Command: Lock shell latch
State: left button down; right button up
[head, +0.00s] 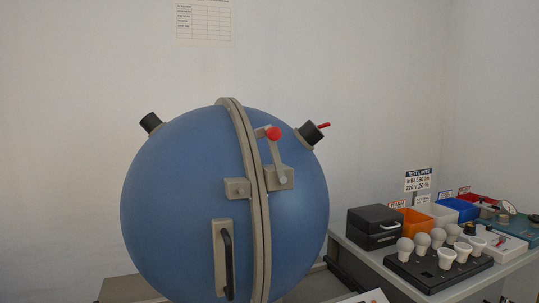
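A large blue sphere (175,205) stands left of centre, its two halves meeting at a beige upright flange (250,150). The shell latch lever (277,153) has a red knob (273,133) at its top. The lever rises from a beige block (281,178) on the right half, tilted slightly left, with the knob close to the flange. A second beige block (237,188) sits on the left half beside the flange. A black handle (228,262) is on a beige plate below it. Neither of my grippers is in view.
A bench at the right holds a black tray (401,268) of several bulbs, a black box (373,228), coloured bins and instruments. A black fitting with a red lever (312,133) sticks out from the sphere's upper right. The sphere's front is unobstructed.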

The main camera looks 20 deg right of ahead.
aim_at(272, 134)
jog(key=u, duration=2.2)
jog(key=k, duration=1.25)
jog(key=z, duration=1.55)
jog(key=i, duration=0.5)
